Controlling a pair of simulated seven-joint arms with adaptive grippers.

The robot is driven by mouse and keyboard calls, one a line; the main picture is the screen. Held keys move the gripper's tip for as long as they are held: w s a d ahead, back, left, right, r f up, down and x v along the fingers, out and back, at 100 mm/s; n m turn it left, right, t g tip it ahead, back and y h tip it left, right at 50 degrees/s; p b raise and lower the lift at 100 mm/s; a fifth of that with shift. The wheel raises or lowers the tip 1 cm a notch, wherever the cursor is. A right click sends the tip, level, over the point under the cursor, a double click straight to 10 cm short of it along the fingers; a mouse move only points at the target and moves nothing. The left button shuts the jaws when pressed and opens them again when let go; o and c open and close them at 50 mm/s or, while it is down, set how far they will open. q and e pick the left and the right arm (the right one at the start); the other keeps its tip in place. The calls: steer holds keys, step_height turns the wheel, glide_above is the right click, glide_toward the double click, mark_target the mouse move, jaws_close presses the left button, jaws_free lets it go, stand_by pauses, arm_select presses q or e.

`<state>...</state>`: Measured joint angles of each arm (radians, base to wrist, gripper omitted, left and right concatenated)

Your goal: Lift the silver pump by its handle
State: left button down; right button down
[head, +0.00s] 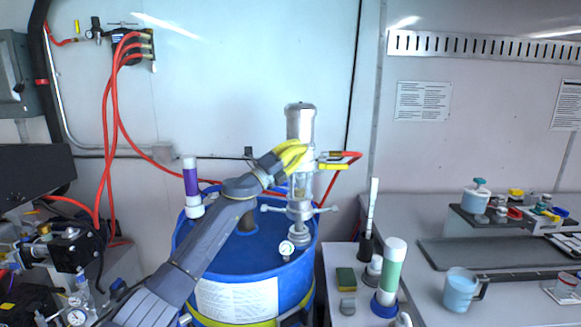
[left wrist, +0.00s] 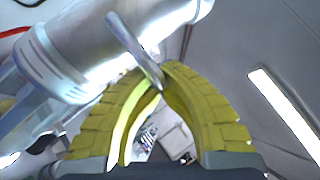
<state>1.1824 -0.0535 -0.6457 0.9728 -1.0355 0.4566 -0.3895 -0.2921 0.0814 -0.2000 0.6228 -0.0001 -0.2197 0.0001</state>
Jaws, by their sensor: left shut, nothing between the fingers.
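The silver pump (head: 300,124) stands upright on top of the blue drum (head: 262,268). It also shows large and tilted in the left wrist view (left wrist: 85,55). A thin metal handle (left wrist: 132,48) sticks out from its side, its lower end at my fingertips. My left gripper (head: 303,150) has yellow fingers and is against or just in front of the pump's upper body. In the left wrist view its fingertips (left wrist: 158,76) meet beside the handle, with nothing visibly gripped. The gripper hides part of the pump's side. My right gripper is not in view.
A red hose (head: 342,155) joins the pump's right side. A bench with a green-and-white bottle (head: 391,270) and a blue jug (head: 461,289) is at right.

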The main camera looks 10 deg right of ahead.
arm_select(q)
steer(key=shift+w+a+r, duration=0.1)
steer(key=shift+a+r, duration=0.1)
steer(key=shift+r, duration=0.5)
steer(key=c, duration=1.8)
jaws_free()
steer(key=shift+f, duration=0.15)
steer(key=o, duration=0.3)
steer(key=v, duration=1.2)
steer(key=shift+d, duration=0.1)
steer(key=shift+f, duration=0.15)
